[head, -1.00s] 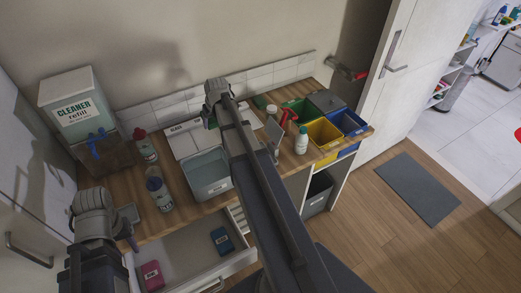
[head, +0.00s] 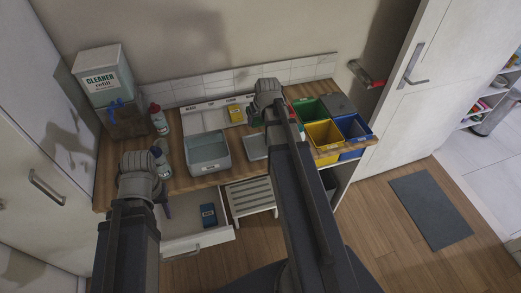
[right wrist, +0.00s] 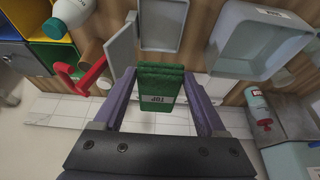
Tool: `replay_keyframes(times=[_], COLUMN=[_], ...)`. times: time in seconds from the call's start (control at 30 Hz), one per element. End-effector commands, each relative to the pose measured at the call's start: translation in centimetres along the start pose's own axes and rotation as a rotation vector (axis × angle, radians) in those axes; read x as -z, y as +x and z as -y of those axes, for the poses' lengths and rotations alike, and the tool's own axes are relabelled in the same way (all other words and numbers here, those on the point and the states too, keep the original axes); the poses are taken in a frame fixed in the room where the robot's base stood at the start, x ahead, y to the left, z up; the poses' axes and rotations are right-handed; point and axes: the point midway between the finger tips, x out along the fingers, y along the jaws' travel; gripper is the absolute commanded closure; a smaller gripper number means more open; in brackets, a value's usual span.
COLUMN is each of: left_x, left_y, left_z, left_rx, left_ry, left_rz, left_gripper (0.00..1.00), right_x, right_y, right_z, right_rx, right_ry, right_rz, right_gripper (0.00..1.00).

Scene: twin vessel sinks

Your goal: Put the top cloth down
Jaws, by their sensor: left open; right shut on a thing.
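The green folded cloth (right wrist: 162,88) has a white label reading "TOP", upside down in the right wrist view. My right gripper (right wrist: 160,78) is shut on it, with a finger at each side. In the head view my right gripper (head: 267,100) is over the back of the counter, and its arm hides most of the cloth. A white board (head: 205,113) with labelled sections lies along the back wall, and a yellow cloth (head: 236,115) rests on it. My left gripper (head: 163,205) is open and empty by the counter's front left; its fingertips are partly hidden.
A grey basin (head: 208,152) and small grey tray (head: 255,147) stand on the counter. Green (head: 308,110), yellow (head: 323,135) and blue (head: 353,127) bins are right. A red-capped bottle (head: 158,120) and refill box (head: 103,77) are left. The open drawer holds a blue cloth (head: 208,215).

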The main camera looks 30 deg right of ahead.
Motion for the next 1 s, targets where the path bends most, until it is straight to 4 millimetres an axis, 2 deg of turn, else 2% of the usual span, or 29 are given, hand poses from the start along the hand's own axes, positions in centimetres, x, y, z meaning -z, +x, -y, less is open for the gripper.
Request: replay_keyframes(times=[0.03,0.6,0.73,1.0], left_x=[0.1,0.7,0.7,0.7], left_y=[1.3,11.4,12.6,12.9], left_z=[-0.1,-1.1,-1.2,-1.2], left_rx=[0.0,0.001,0.001,0.001], left_ry=[0.001,0.001,0.001,0.001], left_rz=[0.0,0.0,0.0,0.0], left_gripper=[0.55,0.55,0.55,0.55], right_x=[-0.5,-4.4,-4.9,-5.0], right_y=[1.2,10.6,11.7,12.0], right_z=[0.0,0.0,0.0,0.0], right_rx=[0.0,0.0,0.0,0.0], right_ry=[0.0,0.0,0.0,0.0], right_rz=[0.0,0.0,0.0,0.0], right_gripper=[0.8,0.8,0.8,0.8])
